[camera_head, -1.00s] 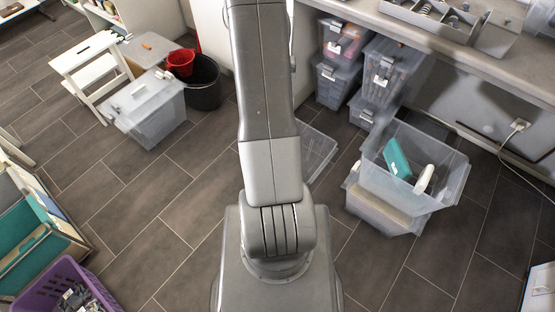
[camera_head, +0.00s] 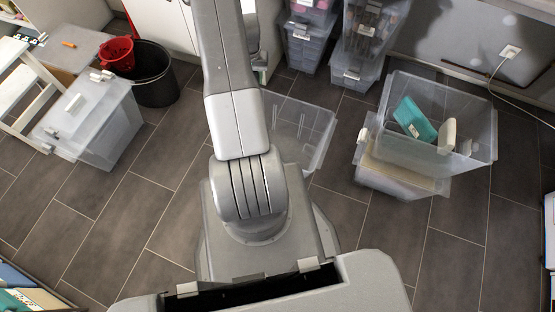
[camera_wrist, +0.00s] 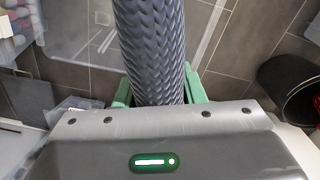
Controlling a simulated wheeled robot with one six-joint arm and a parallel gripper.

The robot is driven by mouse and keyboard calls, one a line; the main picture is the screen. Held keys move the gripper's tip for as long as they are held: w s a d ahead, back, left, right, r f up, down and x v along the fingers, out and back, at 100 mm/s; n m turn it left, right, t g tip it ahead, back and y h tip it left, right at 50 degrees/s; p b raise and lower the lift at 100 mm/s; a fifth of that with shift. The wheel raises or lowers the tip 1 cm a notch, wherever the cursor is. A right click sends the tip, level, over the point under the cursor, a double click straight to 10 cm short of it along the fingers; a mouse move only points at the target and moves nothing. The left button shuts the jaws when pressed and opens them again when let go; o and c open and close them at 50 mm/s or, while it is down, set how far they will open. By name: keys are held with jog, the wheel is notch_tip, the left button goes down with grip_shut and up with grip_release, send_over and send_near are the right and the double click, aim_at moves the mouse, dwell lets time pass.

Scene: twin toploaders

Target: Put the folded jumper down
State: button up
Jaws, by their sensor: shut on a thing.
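The folded jumper (camera_wrist: 150,45) is a thick blue-grey knitted roll in the wrist view, running up from my gripper past the top edge. My gripper (camera_wrist: 158,90) has green fingers on either side of the jumper and is shut on it. The jumper's far end is cut off by the frame. In the head view neither the gripper nor the jumper can be made out; my arm reaches up and out at the top.
An open clear tub (camera_head: 300,130) stands on the floor beside my arm. Right of it, another clear bin (camera_head: 470,145) holds a teal item (camera_head: 414,120). Left are a lidded clear box (camera_head: 100,125) and a black bucket (camera_head: 155,85), also in the wrist view (camera_wrist: 292,85).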

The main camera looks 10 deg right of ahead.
jog(key=s+d+f+m+b, duration=0.1)
jog(key=f+b, duration=0.5)
jog(key=f, duration=0.9)
jog(key=s+d+f+m+b, duration=0.1)
jog(key=d+f+b, duration=0.3)
jog(key=f, duration=1.2)
jog(key=s+d+f+m+b, duration=0.1)
jog(key=s+d+f+b, duration=0.1)
jog(key=f+b, duration=0.7)
jog(key=shift+s+d+f+m+b, duration=0.15)
jog(key=shift+s+f, duration=0.1)
jog(key=shift+f, duration=0.9)
jog(key=shift+s+d+f+m+b, duration=0.1)
jog(key=shift+s+f, duration=0.1)
jog(key=shift+f, duration=0.95)
jog(key=shift+s+d+f+m+b, duration=0.15)
jog(key=shift+s+f, duration=0.1)
jog(key=shift+f, duration=0.9)
jog(key=shift+f, duration=0.2)
jog(key=o, duration=1.2)
jog(key=shift+r, duration=0.2)
notch_tip(320, 180, up, 12)
jog(key=p, duration=0.4)
